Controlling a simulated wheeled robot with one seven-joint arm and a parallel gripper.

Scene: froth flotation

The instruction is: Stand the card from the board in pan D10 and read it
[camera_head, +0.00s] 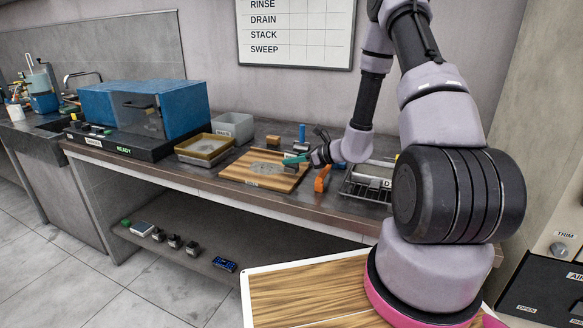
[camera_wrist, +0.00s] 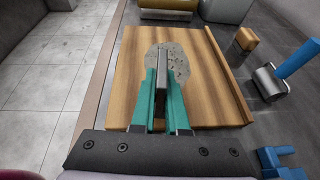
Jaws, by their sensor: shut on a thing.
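My gripper (camera_head: 296,159) is over the wooden board (camera_head: 240,173). In the wrist view its teal fingers (camera_wrist: 166,85) are shut on a thin, dark, upright slab with a pale top edge (camera_wrist: 175,62). The slab may be the card; I see no writing on it. Whether it touches the board (camera_wrist: 210,105) is unclear. A grey speckled patch lies on the board around it. A dark rack (camera_head: 352,188) to the right carries a white label starting with D, partly hidden by my arm. I cannot make out D10 on any pan.
A yellowish pan (camera_head: 204,147) and a grey bin (camera_head: 233,125) stand left of the board. A blue-handled roller (camera_wrist: 288,72) and a small wooden block (camera_wrist: 246,38) lie beside it. An orange item (camera_head: 321,181) stands right of the board. A blue box (camera_head: 160,104) is farther left.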

